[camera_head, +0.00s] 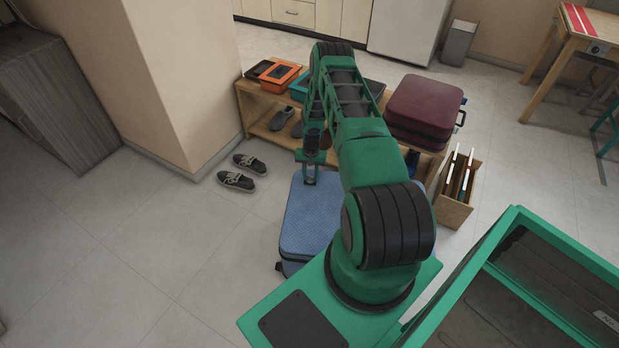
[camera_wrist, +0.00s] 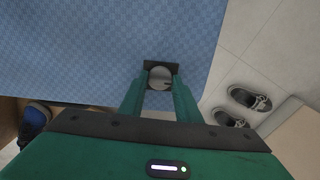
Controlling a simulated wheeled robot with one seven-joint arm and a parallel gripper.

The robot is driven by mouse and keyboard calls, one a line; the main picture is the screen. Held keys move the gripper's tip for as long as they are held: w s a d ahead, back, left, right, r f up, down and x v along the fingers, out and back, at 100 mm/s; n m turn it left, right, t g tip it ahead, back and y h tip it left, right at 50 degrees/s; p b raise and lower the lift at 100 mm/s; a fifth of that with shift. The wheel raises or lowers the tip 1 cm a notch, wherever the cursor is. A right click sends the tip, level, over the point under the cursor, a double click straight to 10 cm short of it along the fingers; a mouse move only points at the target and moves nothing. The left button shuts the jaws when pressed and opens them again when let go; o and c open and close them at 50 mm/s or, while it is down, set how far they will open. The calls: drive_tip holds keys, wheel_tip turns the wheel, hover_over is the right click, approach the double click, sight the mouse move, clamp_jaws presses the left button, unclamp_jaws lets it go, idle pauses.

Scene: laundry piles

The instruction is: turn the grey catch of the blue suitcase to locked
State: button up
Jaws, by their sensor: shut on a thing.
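The blue suitcase (camera_head: 308,222) lies on the floor in front of the low shelf, partly hidden by my arm in the head view. Its blue textured surface (camera_wrist: 90,45) fills the upper left of the wrist view. The round grey catch (camera_wrist: 160,73) sits near the suitcase's edge against a dark plate. My gripper (camera_wrist: 161,82) points down at it, with one green finger on each side, shut on the catch. In the head view my gripper (camera_head: 311,180) is at the suitcase's far edge. The catch's setting is too small to read.
A wooden shelf (camera_head: 257,112) with boxes and shoes stands behind the suitcase, a maroon suitcase (camera_head: 425,105) on its right end. Dark shoes (camera_head: 236,180) lie on the floor to the left, near the wall corner. A wooden holder (camera_head: 453,212) stands right. The left floor is clear.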

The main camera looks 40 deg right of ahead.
sight(310, 177)
drive_tip(key=o, duration=1)
wheel_tip(310, 177, up, 11)
drive_tip(key=shift+f, duration=0.15)
